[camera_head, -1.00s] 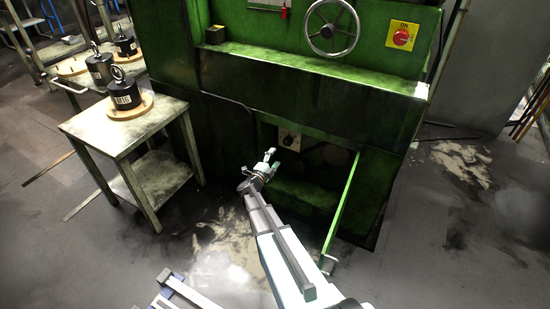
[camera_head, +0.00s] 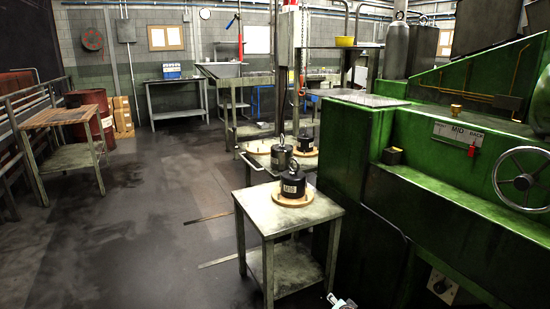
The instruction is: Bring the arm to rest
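My gripper (camera_head: 341,302) shows only as a small piece at the bottom edge of the head view, right of centre. It is low on the floor side of the green machine (camera_head: 357,150), beyond the right leg of the small metal table (camera_head: 290,214). Most of the gripper and all of the arm behind it are cut off by the frame. I cannot tell whether its fingers are open or shut, or whether it holds anything.
A black weight (camera_head: 292,187) stands on a wooden disc on the small table, with more weights behind it. The machine has a handwheel (camera_head: 522,180) and a lever panel marked MID (camera_head: 457,134). A wooden-topped table (camera_head: 62,117) stands far left.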

